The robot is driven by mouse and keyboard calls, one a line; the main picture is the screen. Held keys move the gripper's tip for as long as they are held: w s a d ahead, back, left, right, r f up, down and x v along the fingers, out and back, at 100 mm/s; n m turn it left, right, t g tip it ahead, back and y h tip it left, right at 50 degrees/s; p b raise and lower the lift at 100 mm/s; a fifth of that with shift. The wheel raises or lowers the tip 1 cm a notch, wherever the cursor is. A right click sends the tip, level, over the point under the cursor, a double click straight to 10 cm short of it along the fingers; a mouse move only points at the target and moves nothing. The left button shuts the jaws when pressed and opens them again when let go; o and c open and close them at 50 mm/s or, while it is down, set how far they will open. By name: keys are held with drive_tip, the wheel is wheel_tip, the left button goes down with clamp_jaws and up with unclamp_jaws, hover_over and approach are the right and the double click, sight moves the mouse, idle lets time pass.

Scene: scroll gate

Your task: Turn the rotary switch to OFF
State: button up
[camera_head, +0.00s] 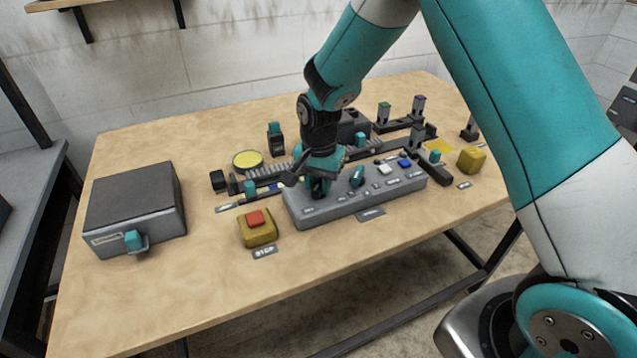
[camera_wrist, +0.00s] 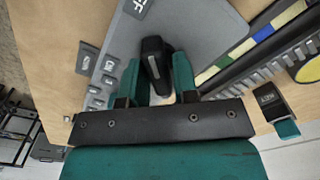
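The grey control panel (camera_head: 345,203) lies across the middle of the table and carries several controls. My gripper (camera_head: 318,186) points down over its left part and hides the control under it in the head view. In the wrist view a black knob (camera_wrist: 153,58), which looks like the rotary switch, stands between the two teal fingers of my gripper (camera_wrist: 157,72). The fingers lie close on either side of it; whether both touch it is unclear. A label ending in "FF" (camera_wrist: 137,6) shows on the panel beyond the knob, cut by the picture edge.
A yellow box with a red button (camera_head: 256,222) stands left of the panel, with a STOP label. A grey box (camera_head: 135,208) with a teal handle is at the far left. Rails with upright posts lie behind the panel. A yellow block (camera_head: 471,160) is at the right.

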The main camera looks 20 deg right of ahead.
drive_tip(key=shift+o, duration=1.1)
wheel_tip(320, 180, up, 17)
drive_tip(key=b, duration=0.1)
drive_tip(key=shift+r, duration=0.2)
drive_tip(key=shift+s, duration=0.1)
drive_tip(key=s+a+r+n+y, duration=0.1)
drive_tip(key=s+a+n+y, duration=0.1)
drive_tip(key=s+n, duration=0.6)
drive_tip(key=s+a+r+n+y, duration=0.1)
drive_tip(key=s+a+n, duration=0.3)
drive_tip(key=s, duration=1.5)
drive_tip(key=n+y, duration=0.1)
drive_tip(key=n, duration=0.3)
drive_tip(key=shift+a, duration=0.3)
drive_tip(key=shift+s+r, duration=0.1)
drive_tip(key=shift+c, duration=0.2)
